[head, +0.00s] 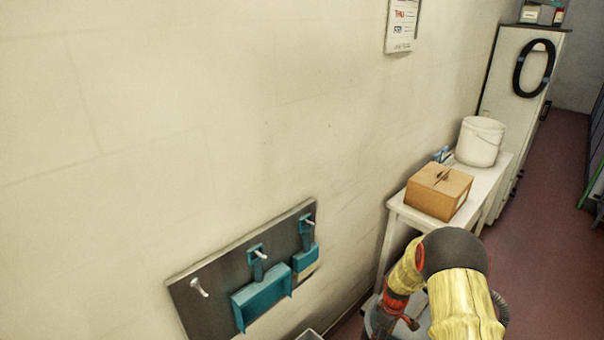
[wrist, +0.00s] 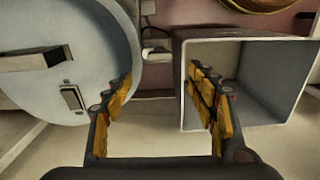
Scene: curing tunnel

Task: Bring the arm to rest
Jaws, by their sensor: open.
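My gripper (wrist: 165,110) shows in the wrist view with its two fingers spread wide and yellow pads facing each other. It is open, with nothing between the fingers. The right finger overlaps the opening of a grey square box-like bin (wrist: 275,75) in the picture; I cannot tell whether it touches. In the head view my arm (head: 455,290), in a yellow sleeve with a dark joint, shows at the bottom right. The gripper itself is hidden in the head view.
A pale round piece with handles (wrist: 60,60) lies left of the fingers. In the head view, a dark wall board (head: 190,300) holds a teal dustpan (head: 262,298) and brush (head: 305,258). A white table (head: 405,212) bears a cardboard box (head: 438,190) and white bucket (head: 479,142). Red floor (head: 545,240) is clear at right.

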